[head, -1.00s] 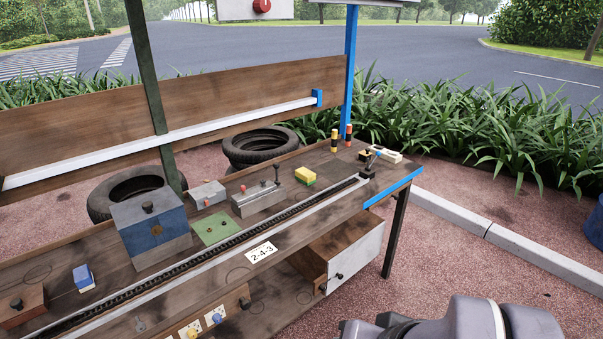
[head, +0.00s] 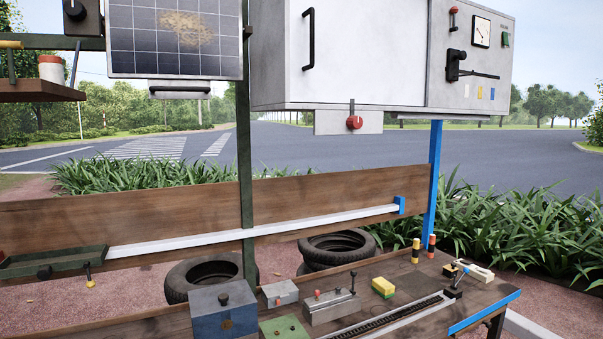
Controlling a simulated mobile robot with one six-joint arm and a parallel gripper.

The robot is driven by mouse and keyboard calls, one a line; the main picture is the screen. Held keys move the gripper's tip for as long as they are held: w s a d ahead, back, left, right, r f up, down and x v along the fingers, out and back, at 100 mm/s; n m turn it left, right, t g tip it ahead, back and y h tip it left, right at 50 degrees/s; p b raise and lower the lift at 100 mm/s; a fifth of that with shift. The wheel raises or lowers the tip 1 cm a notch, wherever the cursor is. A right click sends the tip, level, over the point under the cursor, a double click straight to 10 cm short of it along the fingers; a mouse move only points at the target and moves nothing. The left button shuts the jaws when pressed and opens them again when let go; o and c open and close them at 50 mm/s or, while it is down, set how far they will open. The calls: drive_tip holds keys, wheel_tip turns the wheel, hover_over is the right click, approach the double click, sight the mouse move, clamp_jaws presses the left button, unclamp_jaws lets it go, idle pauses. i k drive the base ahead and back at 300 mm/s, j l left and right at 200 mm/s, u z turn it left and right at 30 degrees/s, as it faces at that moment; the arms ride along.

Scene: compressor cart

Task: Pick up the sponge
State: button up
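A small sponge (head: 383,287), yellow with a green part, lies on the wooden bench top toward its right part. It sits to the right of a grey block with a lever and a red knob (head: 332,306), apart from it. My gripper is not in view.
A blue-grey box (head: 223,311), a small grey box (head: 280,293) and a green plate (head: 285,328) stand left of the sponge. Striped posts (head: 416,251) and a small clamp-like tool (head: 455,281) are to its right. A chain track (head: 400,315) runs in front. A white cabinet (head: 370,55) hangs above.

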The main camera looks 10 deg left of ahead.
sight(383, 288)
drive_tip(key=i+l, duration=0.2)
drive_tip(key=i, duration=0.35)
drive_tip(key=i+l, duration=0.15)
drive_tip(key=i, duration=0.35)
drive_tip(key=i+l, duration=0.2)
drive_tip(key=i, duration=0.35)
drive_tip(key=i+l, duration=0.2)
drive_tip(key=i, duration=0.3)
